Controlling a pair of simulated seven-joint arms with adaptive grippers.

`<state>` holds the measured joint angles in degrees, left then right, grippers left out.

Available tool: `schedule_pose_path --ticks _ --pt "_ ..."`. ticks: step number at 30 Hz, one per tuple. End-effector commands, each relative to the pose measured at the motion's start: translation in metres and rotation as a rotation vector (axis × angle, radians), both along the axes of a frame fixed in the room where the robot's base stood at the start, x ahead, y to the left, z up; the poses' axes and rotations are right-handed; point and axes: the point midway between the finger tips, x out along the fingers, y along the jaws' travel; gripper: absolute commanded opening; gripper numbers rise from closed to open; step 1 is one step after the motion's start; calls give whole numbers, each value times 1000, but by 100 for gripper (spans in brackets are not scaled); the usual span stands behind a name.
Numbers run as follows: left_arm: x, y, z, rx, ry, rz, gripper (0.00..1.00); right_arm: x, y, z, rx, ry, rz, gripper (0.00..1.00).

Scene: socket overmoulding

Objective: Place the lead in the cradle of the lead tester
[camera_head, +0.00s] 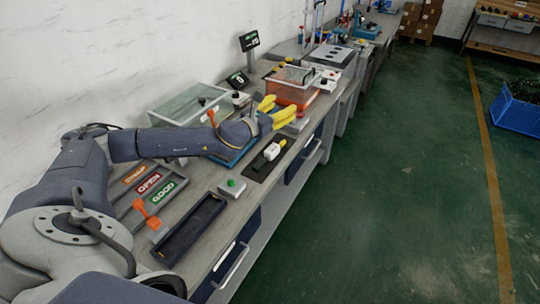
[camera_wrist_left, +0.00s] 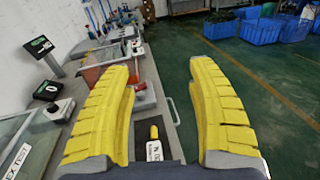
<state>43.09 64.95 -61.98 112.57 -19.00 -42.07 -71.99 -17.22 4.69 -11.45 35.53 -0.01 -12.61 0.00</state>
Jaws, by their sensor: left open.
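My left gripper (camera_head: 281,106) reaches in from the left, with its yellow fingers spread over the bench in front of the red bin. A white-labelled piece with a yellow top (camera_wrist_left: 154,150) shows low between the fingers. I cannot make out the tester's cradle for sure. My right gripper is out of view.
Two display units, the taller one (camera_head: 249,40) behind, stand nearby. Labelled trays (camera_head: 166,192), a green-button box (camera_head: 232,187) and a long dark tray (camera_head: 190,230) occupy the near bench.

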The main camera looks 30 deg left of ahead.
Motion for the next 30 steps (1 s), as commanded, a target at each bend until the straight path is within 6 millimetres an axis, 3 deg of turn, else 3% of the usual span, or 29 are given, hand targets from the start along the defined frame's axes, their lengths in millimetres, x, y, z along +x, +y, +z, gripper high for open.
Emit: schedule_pose_path --ticks 1,6,9,13,18,21,26,30 --pt "15 -11 20 5 -42 -36 58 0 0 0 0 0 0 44" --pt "51 -58 70 36 -135 -214 58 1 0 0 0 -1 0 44" --pt "67 -89 91 69 -147 -341 58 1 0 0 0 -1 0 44" --pt "82 -122 102 130 -100 -496 58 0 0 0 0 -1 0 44" --pt "95 -145 92 226 55 -638 58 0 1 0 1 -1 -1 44" --pt "101 -144 79 281 185 -680 58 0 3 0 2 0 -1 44" --pt "107 -124 50 355 439 -672 58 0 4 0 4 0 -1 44" --pt "105 -88 22 388 689 -590 58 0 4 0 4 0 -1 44"
